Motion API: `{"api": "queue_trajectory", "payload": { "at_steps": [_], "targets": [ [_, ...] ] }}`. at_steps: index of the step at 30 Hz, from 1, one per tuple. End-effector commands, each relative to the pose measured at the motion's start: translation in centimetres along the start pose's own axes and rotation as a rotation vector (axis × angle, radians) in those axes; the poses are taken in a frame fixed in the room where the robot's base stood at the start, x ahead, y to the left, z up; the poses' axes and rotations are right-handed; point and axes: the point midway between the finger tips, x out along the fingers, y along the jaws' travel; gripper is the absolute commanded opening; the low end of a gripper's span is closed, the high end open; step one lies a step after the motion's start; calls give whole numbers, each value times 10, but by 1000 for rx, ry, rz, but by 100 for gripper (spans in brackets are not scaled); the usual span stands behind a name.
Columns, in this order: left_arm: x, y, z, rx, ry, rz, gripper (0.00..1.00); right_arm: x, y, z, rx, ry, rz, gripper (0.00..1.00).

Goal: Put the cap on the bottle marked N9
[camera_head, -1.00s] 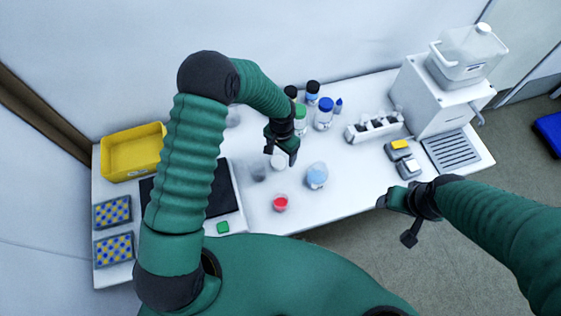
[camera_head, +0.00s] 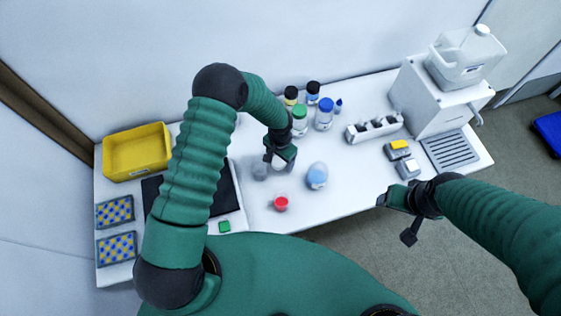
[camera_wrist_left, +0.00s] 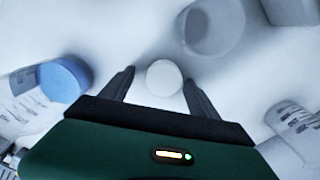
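My left gripper (camera_head: 279,162) is low over the table's middle, pointing down. In the left wrist view its two fingers (camera_wrist_left: 160,78) are apart, on either side of a small white round thing (camera_wrist_left: 164,77) that looks like a cap. A gap shows on its left; the right finger is close to it. Whether they touch is unclear. Behind stand a green-capped bottle (camera_head: 300,119), a blue-capped bottle (camera_head: 323,114) and two black-capped bottles (camera_head: 312,93). No N9 marking is readable. My right gripper (camera_head: 395,205) is beyond the table's front edge; its opening is unclear.
A blue-filled flask (camera_head: 317,177), a red-filled beaker (camera_head: 281,204) and a clear glass vessel (camera_head: 259,171) stand near the left gripper. A white rack (camera_head: 374,129) is to the right, a yellow bin (camera_head: 135,152) at the left. Table between flask and rack is clear.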

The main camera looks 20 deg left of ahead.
Motion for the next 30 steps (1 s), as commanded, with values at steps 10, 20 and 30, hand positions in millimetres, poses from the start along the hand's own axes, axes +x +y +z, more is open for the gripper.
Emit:
{"api": "queue_trajectory", "payload": {
  "at_steps": [10,20,30],
  "targets": [
    [0,1,0,0,-1,-1,23,0,0,0,-1,0,0,67],
    [0,0,0,-1,-1,-1,2,0,0,0,0,0,0,67],
    [-26,0,-1,-2,2,-2,2,7,0,2,-1,0,0,67]
  ]
}}
